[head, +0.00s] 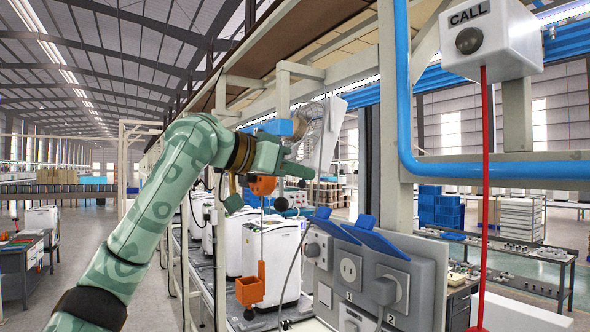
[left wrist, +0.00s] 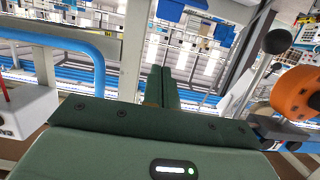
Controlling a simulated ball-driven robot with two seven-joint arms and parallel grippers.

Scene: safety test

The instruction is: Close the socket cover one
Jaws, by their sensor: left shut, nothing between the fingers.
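A grey socket panel (head: 425,275) stands at the lower right of the head view. The socket marked 1 (head: 350,270) has a bare face, and its blue cover (head: 337,231) is raised. The socket marked 2 (head: 402,288) has a grey round plug or knob (head: 381,291) on it, and its blue cover (head: 375,241) is also raised. My left gripper (head: 306,170) is shut and empty, above and left of these covers, apart from them. Its shut fingers (left wrist: 161,88) also show in the left wrist view, where no socket shows. My right gripper is not in view.
A white CALL box (head: 491,40) with a red cord (head: 485,190) hangs at right. A blue pipe (head: 404,90) runs down and then right above the panel. An orange hanging tool (head: 250,290) and white machines (head: 272,250) stand left of the panel.

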